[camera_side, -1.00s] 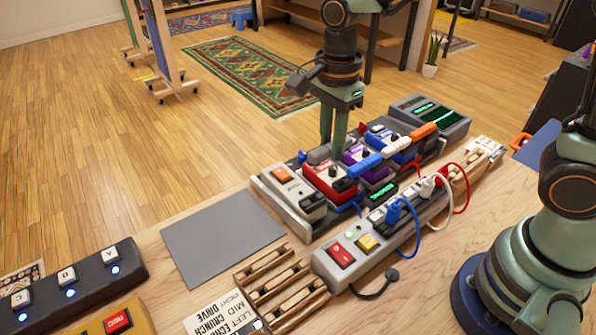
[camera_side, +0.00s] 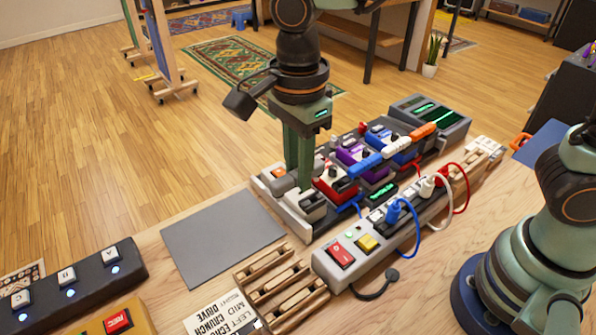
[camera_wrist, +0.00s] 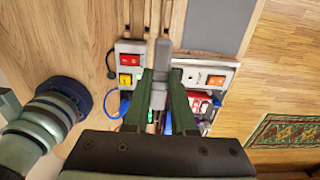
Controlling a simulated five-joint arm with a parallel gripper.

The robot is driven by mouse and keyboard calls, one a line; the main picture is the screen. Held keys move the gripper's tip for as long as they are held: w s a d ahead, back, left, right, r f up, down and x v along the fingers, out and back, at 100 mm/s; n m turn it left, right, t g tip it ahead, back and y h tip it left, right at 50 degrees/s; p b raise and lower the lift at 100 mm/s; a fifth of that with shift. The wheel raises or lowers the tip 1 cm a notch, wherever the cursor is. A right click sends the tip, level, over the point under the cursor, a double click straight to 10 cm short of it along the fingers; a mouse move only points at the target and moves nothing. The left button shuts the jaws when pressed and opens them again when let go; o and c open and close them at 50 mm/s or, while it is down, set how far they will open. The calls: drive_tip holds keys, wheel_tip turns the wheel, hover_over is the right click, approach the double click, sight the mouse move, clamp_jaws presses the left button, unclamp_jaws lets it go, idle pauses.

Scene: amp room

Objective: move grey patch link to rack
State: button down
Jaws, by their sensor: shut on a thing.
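My gripper (camera_side: 299,180) is above the near left end of the pedalboard, fingers pointing down. In the wrist view my gripper (camera_wrist: 160,88) is shut on a grey patch link (camera_wrist: 159,70), which lies lengthwise between the fingers. In the side view I cannot clearly separate the link from the pedals behind it. The wooden rack (camera_side: 283,290), with several slots, lies in front of the pedalboard. Part of the rack (camera_wrist: 143,18) shows at the top of the wrist view.
The power strip (camera_side: 342,256) with blue, white and red cables runs beside the pedalboard. Red (camera_side: 337,188) and purple pedals with orange, white and blue links stand on the board. A flat grey mat (camera_side: 222,237) lies to the left. A black cable curls beside the rack.

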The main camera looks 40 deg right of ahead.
approach(295, 299)
drive_tip(key=shift+f, duration=2.45)
drive_tip(key=shift+f, duration=1)
idle(0.9)
drive_tip(key=c, duration=0.7)
unclamp_jaws()
drive_tip(key=shift+o, duration=0.5)
drive_tip(key=o, duration=0.3)
drive_tip(key=shift+o, duration=0.2)
